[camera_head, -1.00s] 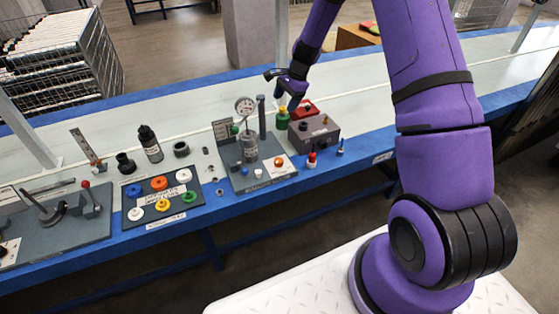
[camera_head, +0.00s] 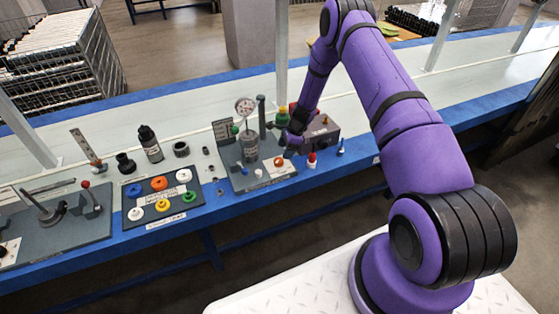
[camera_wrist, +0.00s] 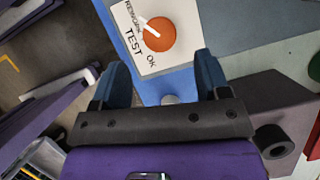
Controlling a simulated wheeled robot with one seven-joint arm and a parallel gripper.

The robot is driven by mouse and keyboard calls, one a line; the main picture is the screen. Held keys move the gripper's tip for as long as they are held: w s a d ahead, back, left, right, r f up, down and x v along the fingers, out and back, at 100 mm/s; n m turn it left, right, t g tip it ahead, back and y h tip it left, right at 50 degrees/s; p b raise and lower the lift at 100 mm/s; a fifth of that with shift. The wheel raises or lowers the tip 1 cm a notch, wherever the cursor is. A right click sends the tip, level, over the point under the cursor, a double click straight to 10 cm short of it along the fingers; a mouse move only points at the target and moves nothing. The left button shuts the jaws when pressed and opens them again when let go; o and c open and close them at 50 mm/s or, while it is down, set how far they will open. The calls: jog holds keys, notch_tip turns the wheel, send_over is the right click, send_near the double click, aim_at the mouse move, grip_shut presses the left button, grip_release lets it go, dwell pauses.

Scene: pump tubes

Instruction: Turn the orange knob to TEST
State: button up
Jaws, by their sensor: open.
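The orange knob (camera_head: 279,161) sits on a white label plate at the front right of the grey pump panel. In the wrist view the orange knob (camera_wrist: 164,36) is round, with a white pointer bar slanting to the upper left, nearer REWORK. The word TEST (camera_wrist: 133,42) is left of the knob, and OK is below it. My gripper (camera_head: 291,148) is above the panel, just behind and right of the knob. In the wrist view my gripper (camera_wrist: 160,68) is open, with nothing between its fingers; the knob lies beyond the fingertips, apart from them.
A pressure gauge (camera_head: 245,106) and a dark post (camera_head: 262,117) stand close left of my gripper. A grey box (camera_head: 325,137) is just right. A board of coloured knobs (camera_head: 160,195) lies to the left.

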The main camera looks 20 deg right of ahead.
aim_at(279, 160)
jog(key=x, duration=0.6)
jog(key=shift+a+f, duration=0.2)
jog(key=shift+f, duration=0.05)
jog(key=c, duration=0.9)
jog(key=shift+n, duration=0.3)
jog(key=n+g, duration=0.2)
jog(key=n, duration=0.2)
jog(key=shift+w+n, duration=0.15)
jog(key=shift+n, duration=0.15)
jog(key=n+g, duration=0.1)
jog(key=n, duration=0.1)
jog(key=n+h, duration=0.1)
jog(key=n, duration=0.2)
jog(key=shift+n+g, duration=0.3)
jog(key=shift+g, duration=0.1)
